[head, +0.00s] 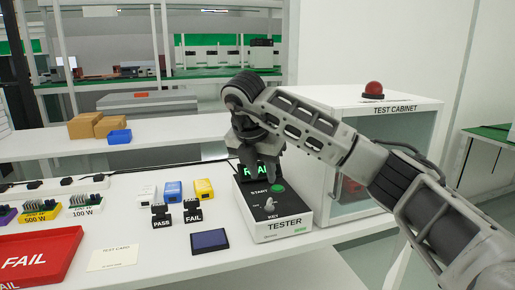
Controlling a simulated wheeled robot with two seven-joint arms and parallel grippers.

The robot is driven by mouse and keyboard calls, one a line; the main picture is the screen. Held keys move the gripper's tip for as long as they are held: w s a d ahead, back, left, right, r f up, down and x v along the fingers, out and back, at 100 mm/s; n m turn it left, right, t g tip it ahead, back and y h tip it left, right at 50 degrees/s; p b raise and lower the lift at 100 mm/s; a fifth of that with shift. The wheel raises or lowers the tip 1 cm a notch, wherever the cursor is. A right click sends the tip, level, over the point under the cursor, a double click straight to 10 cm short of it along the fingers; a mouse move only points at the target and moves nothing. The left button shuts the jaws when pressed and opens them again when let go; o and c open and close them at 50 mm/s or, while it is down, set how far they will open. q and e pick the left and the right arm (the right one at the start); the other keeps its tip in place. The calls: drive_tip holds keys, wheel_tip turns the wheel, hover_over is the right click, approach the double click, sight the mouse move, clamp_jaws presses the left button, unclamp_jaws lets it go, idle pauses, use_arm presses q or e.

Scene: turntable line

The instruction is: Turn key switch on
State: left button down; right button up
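The tester (284,226) is a white box with a dark top, standing on the white table right of the middle. Its key switch (269,203) is a small light knob above the word KEY. The green START button (278,188) is just behind it. A display with green letters (262,170) is at the tester's back, partly hidden by my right gripper. My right gripper (257,163) points down in front of this display, behind and above the key switch, apart from the switch. Its fingers are dark and small here, so their opening is unclear. My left gripper is out of view.
The test cabinet (395,109) with a red dome light (373,90) stands right of the tester. A dark blue pad (209,240), a test card (116,257), PASS and FAIL blocks (193,212) and a red FAIL tray (38,256) lie to the left.

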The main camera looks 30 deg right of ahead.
drive_tip(key=p+v, duration=0.1)
drive_tip(key=v, duration=0.5)
drive_tip(key=shift+r+p, duration=0.3)
drive_tip(key=shift+r, duration=0.05)
